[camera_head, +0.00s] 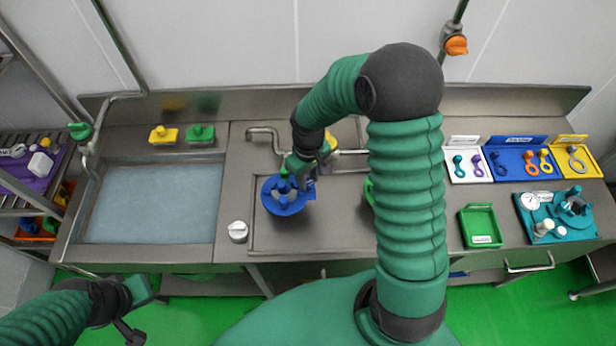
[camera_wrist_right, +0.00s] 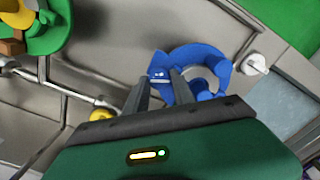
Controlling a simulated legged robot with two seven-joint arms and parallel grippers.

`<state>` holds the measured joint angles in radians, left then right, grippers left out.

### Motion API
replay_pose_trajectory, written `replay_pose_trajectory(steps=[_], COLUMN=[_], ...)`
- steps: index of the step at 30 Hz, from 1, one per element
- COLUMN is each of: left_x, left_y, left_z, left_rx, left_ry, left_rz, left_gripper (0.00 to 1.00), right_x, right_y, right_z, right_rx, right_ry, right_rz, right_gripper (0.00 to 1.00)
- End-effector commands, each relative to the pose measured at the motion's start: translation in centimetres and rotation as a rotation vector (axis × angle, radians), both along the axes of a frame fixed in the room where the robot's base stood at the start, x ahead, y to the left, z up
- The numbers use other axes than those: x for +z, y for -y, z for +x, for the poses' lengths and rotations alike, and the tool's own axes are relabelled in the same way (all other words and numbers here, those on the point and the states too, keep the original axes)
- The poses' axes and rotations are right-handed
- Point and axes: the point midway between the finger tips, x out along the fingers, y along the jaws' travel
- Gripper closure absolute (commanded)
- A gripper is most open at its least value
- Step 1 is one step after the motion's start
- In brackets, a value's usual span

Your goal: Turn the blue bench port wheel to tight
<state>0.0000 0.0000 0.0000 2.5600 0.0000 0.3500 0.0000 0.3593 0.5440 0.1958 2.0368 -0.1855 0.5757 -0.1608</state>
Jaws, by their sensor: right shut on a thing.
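The blue bench port wheel (camera_head: 282,206) lies on the steel bench, left of centre in the head view. It also shows in the right wrist view (camera_wrist_right: 220,65), with a ring and raised blue parts. My right gripper (camera_head: 308,182) reaches down to the wheel's right side. In the right wrist view its two fingers (camera_wrist_right: 161,88) are shut on a blue part at the wheel's edge. The exact contact is partly hidden by the fingers. My left gripper (camera_head: 138,305) is at the lower left, away from the wheel, and its opening is unclear.
A white knob (camera_head: 238,231) stands left of the wheel. A basin (camera_head: 150,241) lies further left. A green tray (camera_head: 481,207), a teal gauge fixture (camera_head: 530,224) and trays of coloured tools (camera_head: 500,176) stand at the right. My right arm hides part of the bench.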

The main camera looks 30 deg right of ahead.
Motion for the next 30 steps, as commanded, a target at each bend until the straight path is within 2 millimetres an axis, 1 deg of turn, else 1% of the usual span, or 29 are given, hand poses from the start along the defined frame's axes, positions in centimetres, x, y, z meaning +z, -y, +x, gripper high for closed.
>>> replay_pose_trajectory(steps=[5, 17, 30], left_x=[0.2, 0.9, 2.4], left_y=[0.0, 0.0, 0.0], left_z=[0.0, 0.0, 0.0], left_rx=[0.0, 0.0, 0.0], left_ry=[0.0, 0.0, 0.0], left_rz=[0.0, 0.0, 0.0], left_gripper=[1.0, 1.0, 1.0], right_x=[-0.1, -0.1, 0.0], right_y=[0.0, 0.0, 0.0], right_z=[-0.2, -0.2, -0.3], right_rx=[-0.131, -0.508, -0.926], right_ry=[-0.005, -0.007, -0.009], right_rz=[-0.001, -0.001, -0.003], right_gripper=[1.0, 1.0, 1.0])
